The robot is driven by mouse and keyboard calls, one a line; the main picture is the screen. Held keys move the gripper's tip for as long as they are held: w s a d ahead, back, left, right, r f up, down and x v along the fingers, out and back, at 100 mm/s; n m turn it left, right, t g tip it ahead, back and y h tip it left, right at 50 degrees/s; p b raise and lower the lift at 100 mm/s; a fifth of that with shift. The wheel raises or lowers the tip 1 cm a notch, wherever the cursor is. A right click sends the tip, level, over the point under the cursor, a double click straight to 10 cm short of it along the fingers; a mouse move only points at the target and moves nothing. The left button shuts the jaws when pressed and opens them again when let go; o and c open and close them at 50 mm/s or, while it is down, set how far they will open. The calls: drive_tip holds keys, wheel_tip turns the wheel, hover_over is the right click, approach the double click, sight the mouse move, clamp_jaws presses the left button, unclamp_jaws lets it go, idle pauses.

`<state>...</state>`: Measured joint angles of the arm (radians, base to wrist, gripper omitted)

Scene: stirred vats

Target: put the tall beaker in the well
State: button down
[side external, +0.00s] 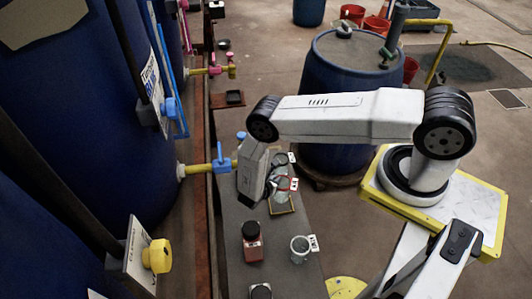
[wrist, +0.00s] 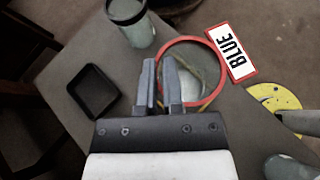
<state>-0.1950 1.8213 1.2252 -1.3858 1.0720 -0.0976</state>
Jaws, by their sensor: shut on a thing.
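A clear beaker with a red rim (wrist: 190,40) and a white tag reading BLUE (wrist: 231,53) is at my fingertips. My gripper (wrist: 160,82) is shut on its wall at the rim, one finger inside the ring and one outside. In the side external view my gripper (side external: 271,187) hangs over the grey bench, and the red-rimmed beaker (side external: 285,184) is beside it, partly hidden. A black square tray or recess (wrist: 70,91) lies left of my fingers in the wrist view. I cannot tell for certain which thing is the well.
A glass with a dark rim (wrist: 139,30) stands beyond the square. Large blue vats (side external: 70,120) with taps line the left; a blue drum (side external: 335,105) stands behind.

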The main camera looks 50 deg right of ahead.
drive_tip(key=shift+f, duration=0.15)
drive_tip(key=shift+w+f, duration=0.15)
drive_tip(key=shift+f, duration=0.75)
drive_tip(key=shift+w+f, duration=0.15)
drive_tip(key=shift+f, duration=0.75)
drive_tip(key=shift+f, duration=0.1)
drive_tip(key=c, duration=0.7)
unclamp_jaws()
drive_tip(key=shift+c, duration=0.2)
drive_tip(key=v, duration=1.2)
